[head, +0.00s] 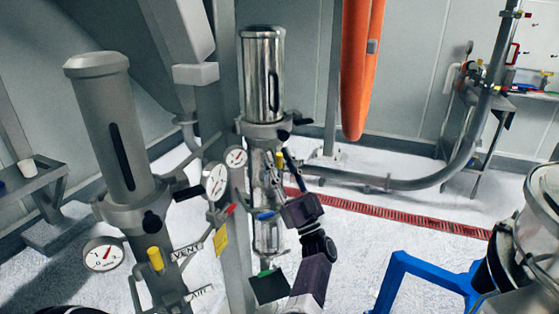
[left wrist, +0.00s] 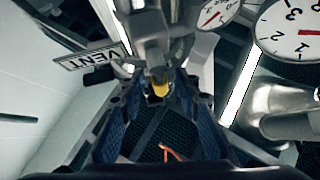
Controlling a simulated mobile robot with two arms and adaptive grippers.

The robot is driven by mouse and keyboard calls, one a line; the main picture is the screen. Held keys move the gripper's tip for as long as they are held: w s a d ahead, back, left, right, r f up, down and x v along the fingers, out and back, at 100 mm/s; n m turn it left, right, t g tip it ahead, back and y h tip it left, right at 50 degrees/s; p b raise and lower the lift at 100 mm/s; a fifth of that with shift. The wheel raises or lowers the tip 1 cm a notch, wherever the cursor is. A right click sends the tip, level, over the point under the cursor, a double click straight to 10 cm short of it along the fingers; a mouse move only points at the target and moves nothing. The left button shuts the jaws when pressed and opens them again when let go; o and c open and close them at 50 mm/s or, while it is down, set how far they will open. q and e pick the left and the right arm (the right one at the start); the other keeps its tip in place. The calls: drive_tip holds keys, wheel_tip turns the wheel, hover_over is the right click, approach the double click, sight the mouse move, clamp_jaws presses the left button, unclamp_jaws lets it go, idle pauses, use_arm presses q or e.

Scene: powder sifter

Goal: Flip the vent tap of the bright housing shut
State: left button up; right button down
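The bright housing (head: 262,75) is a shiny metal cylinder with a dark slot, upright on a grey collar in the middle of the head view. My left gripper (head: 282,175) is at its lower right side, with the fingers pointing up and partly covering its lower section. In the left wrist view my left gripper (left wrist: 162,112) has its dark blue fingers apart. A yellow-tipped tap (left wrist: 160,88) shows between and beyond them; contact cannot be told. A VENT label (left wrist: 92,60) is left of that tap. My right gripper is not in view.
Dial gauges (head: 215,182) sit between the housings. An orange hanging piece (head: 360,70) and a blue frame (head: 420,270) are to the right.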

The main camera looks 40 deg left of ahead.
use_arm(q)
drive_tip(key=v, duration=0.7)
drive_tip(key=shift+f, duration=0.2)
